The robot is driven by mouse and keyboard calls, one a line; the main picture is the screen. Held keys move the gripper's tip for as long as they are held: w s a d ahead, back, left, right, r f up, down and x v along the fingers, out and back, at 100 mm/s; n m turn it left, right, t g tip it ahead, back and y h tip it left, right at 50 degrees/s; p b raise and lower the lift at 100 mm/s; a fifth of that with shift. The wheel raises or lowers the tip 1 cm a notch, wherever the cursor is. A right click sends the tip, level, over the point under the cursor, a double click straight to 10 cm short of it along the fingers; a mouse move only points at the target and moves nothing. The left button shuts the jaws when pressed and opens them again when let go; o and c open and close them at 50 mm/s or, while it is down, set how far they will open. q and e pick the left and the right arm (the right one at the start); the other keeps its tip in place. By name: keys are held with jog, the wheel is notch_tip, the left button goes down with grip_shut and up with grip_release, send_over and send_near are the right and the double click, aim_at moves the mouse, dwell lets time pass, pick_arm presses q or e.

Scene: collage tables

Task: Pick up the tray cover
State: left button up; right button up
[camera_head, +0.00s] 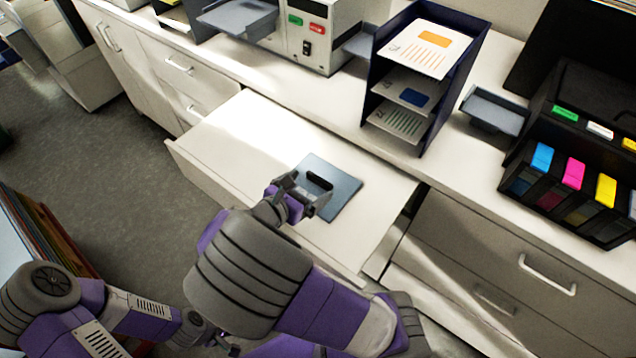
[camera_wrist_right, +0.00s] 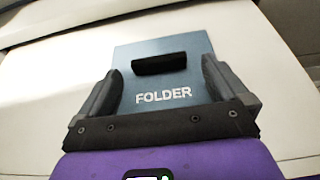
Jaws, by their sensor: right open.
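A flat blue-grey panel (camera_head: 347,190) with a black bar handle (camera_head: 319,180) lies on the white surface of the pulled-out drawer. It is the likely tray cover, though in the right wrist view the panel (camera_wrist_right: 192,115) is lettered FOLDER. My right gripper (camera_head: 312,194) is open over the near left part of the panel. In the right wrist view its fingers (camera_wrist_right: 161,68) stand apart, on either side of the handle (camera_wrist_right: 159,63), with nothing between them gripped. Part of my left gripper (camera_head: 226,345) shows low in the head view, mostly hidden by my right arm.
The open drawer (camera_head: 232,128) juts out below the white counter (camera_head: 305,100). On the counter are a dark paper rack (camera_head: 447,105), a machine with green and red buttons (camera_head: 318,50), a small grey tray (camera_head: 493,110) and a black ink-cartridge unit (camera_head: 553,180). The drawer's left part is clear.

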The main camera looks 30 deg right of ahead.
aim_at(318, 179)
jog(key=x, duration=0.2)
jog(key=b+x, duration=0.1)
jog(key=x, duration=0.1)
jog(key=shift+w+a+f, duration=0.15)
jog(key=shift+f, duration=0.1)
jog(key=c, duration=0.9)
jog(key=shift+r, duration=0.15)
